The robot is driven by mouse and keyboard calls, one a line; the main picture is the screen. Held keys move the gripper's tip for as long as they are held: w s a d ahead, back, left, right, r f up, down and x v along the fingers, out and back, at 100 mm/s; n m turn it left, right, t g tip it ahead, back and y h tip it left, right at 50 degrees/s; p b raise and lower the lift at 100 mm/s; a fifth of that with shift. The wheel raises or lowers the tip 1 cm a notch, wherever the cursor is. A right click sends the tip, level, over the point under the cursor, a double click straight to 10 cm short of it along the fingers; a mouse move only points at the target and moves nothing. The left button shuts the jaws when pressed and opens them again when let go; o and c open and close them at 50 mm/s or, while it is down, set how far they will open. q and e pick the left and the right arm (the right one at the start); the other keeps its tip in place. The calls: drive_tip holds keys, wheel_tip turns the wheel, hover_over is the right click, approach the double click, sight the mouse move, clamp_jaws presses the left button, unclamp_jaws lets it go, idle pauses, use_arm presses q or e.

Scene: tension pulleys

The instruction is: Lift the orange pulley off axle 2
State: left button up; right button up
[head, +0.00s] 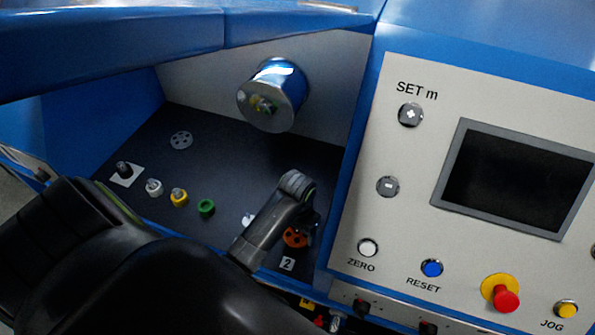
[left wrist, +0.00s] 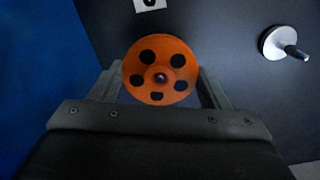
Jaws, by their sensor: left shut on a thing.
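The orange pulley (head: 296,239) is at the front right of the dark machine floor, beside the white label 2 (head: 287,263). In the left wrist view the orange pulley (left wrist: 146,90) shows face-on, with several dark holes and a dark round centre. My left gripper (left wrist: 161,70) is shut on it, one finger at each side of the rim. In the head view my left gripper (head: 305,220) partly covers the pulley. Axle 2 is hidden except perhaps for the dark centre; I cannot tell whether the pulley is still seated on it. My right gripper is not in view.
A white disc with a grey pin (left wrist: 274,43) stands close by. White (head: 153,188), yellow (head: 179,198) and green (head: 206,208) pieces stand to the left. A shiny drum (head: 273,95) juts from the back wall. The control panel (head: 400,230) rises at right.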

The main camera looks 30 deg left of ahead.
use_arm(q)
drive_tip(key=shift+r, duration=1.05)
idle(0.4)
drive_tip(key=shift+r, duration=1.05)
